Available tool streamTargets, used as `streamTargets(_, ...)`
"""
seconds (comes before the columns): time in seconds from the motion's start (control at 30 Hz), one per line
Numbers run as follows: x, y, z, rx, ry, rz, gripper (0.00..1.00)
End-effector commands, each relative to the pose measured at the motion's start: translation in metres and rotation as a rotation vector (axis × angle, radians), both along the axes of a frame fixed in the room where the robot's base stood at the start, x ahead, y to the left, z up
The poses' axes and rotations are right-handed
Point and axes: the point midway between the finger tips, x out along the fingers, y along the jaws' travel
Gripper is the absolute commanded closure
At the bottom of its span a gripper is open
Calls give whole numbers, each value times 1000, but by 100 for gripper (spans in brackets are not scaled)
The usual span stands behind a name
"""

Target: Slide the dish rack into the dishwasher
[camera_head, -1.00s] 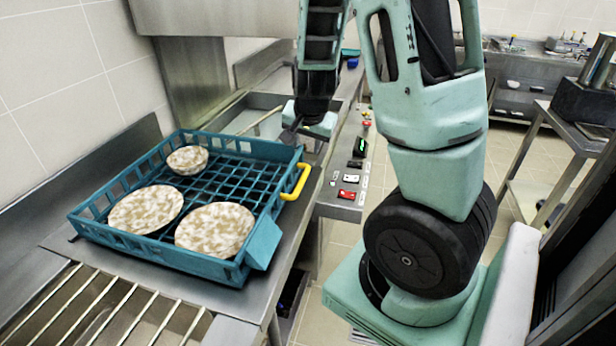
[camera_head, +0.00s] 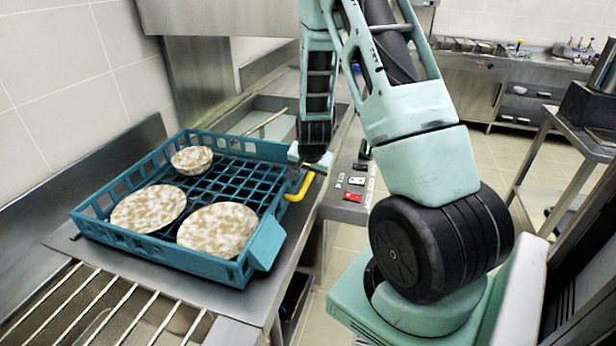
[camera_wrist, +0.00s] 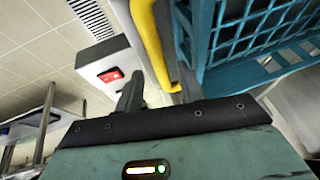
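The teal dish rack (camera_head: 262,243) sits on the steel counter at left in the head view, holding two large speckled plates (camera_head: 148,208) (camera_head: 216,230) and a small bowl (camera_head: 192,160). Its yellow handle (camera_head: 297,191) is on the right side. My gripper (camera_wrist: 158,80) is at the handle. In the wrist view its two fingers stand apart with the yellow handle (camera_wrist: 153,42) between them, and a gap shows on the left finger's side. In the head view the fingertips are mostly hidden. A steel hood (camera_head: 215,17), apparently the dishwasher's, is raised at the top left.
A slatted rack (camera_head: 110,310) lies in the near counter. A control panel with switches (camera_head: 354,196) is right of the handle. A tiled wall bounds the left. A steel table (camera_head: 570,130) stands at right, with open floor before it.

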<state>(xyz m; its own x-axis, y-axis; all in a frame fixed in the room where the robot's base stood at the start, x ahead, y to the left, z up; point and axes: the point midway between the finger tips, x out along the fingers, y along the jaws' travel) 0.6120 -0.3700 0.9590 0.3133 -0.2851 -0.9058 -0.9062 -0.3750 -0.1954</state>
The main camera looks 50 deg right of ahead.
Motion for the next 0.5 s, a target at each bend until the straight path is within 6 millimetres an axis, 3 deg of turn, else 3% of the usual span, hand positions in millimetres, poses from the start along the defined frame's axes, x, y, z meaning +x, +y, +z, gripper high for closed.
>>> streamTargets(0.2, 5, -5, -15, 0, 0, 0, 61)
streamTargets(0.5, 6, -5, -17, 0, 0, 0, 61)
